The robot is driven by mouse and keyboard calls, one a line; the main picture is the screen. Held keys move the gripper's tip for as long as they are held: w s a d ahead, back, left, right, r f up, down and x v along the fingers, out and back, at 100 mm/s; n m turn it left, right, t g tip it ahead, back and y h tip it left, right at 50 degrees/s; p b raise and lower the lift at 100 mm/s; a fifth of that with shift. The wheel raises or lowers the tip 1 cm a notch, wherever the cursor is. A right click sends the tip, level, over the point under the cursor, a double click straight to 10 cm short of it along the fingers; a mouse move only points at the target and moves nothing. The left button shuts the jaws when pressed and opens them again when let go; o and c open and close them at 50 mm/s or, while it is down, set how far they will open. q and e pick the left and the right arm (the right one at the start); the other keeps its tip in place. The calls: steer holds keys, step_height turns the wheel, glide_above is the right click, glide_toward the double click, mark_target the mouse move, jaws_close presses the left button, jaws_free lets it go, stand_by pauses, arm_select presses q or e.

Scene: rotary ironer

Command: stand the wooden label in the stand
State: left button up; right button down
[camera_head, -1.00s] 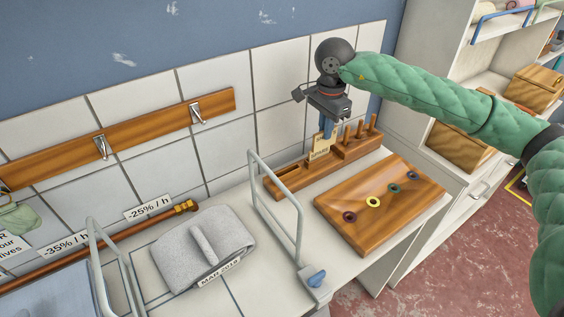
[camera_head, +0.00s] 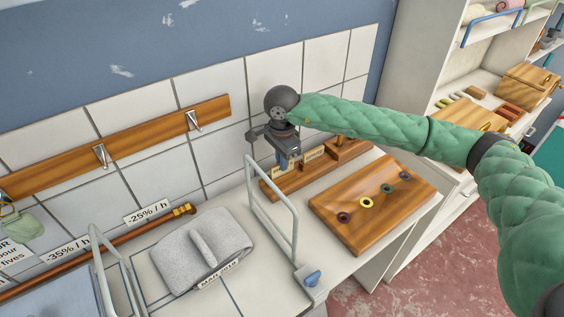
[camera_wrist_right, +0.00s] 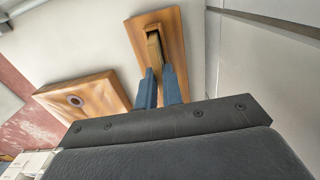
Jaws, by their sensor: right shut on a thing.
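The wooden stand (camera_head: 278,188) is a long low block with a slot, at the back of the counter against the tiles; it also shows in the right wrist view (camera_wrist_right: 172,22). My right gripper (camera_head: 286,166) is over its left part, blue fingers pointing down and shut on the wooden label. In the right wrist view the label (camera_wrist_right: 154,48) shows edge-on between the fingertips (camera_wrist_right: 158,74), in line with the slot. I cannot tell whether its lower edge is inside. Another pale label (camera_head: 314,156) stands in the stand to the right. My left gripper is not in view.
A wooden board (camera_head: 362,222) with several coloured rings lies in front of the stand. A grey metal frame (camera_head: 290,225) rises just left of it. Folded grey cloth (camera_head: 180,262) lies further left. The tiled wall (camera_head: 280,85) is close behind.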

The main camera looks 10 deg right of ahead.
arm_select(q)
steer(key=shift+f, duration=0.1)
arm_select(e)
steer(key=shift+f, duration=0.55)
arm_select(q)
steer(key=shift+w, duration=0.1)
arm_select(e)
steer(key=c, duration=1.5)
jaws_free()
steer(key=shift+c, duration=0.2)
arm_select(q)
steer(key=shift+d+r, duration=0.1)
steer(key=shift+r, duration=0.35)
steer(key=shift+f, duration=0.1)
arm_select(e)
steer(key=shift+r, duration=0.1)
